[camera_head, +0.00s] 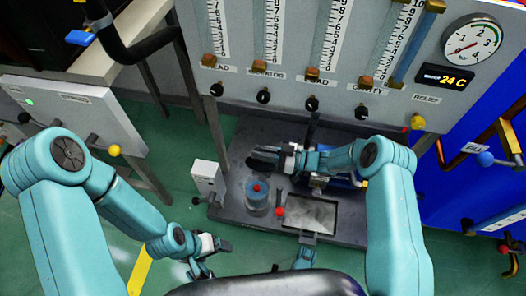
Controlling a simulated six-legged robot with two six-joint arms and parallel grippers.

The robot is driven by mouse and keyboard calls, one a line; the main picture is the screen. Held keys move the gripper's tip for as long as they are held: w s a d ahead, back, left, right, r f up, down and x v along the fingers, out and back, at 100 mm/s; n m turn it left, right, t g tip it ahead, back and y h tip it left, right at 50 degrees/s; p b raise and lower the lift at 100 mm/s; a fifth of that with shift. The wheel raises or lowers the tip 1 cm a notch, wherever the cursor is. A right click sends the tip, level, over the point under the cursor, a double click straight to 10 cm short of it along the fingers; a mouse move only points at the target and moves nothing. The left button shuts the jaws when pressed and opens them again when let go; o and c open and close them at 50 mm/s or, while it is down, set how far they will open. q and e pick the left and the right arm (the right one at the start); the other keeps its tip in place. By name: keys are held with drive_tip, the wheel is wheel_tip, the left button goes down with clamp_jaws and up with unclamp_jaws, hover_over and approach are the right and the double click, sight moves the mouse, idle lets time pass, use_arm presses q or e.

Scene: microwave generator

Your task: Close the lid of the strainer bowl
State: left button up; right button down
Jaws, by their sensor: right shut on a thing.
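A clear bluish round container (257,200) with a red spot at its centre stands on the grey base plate; it looks like the strainer bowl. I cannot clearly make out its lid. My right gripper (264,160) reaches in from the right, just behind and above the container. It is shut on a small dark thing, which may be the lid; its shape blends with the black fingers. My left gripper (210,259) hangs low, in front and to the left of the container, apart from it. Its finger gap is too small to judge.
A grey panel with several flow tubes and black knobs (312,103) stands behind. A red-tipped lever (280,212) and a shallow metal tray (314,214) are right of the container. A small white box (207,177) stands left.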

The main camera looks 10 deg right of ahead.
drive_tip(key=s+a+f+n+b, duration=0.2)
drive_tip(key=s+f+n, duration=0.1)
drive_tip(key=s+n, duration=0.2)
drive_tip(key=shift+s+a+b, duration=0.25)
drive_tip(key=shift+s+b, duration=0.1)
drive_tip(key=shift+s, duration=1)
drive_tip(key=c, duration=1.2)
unclamp_jaws()
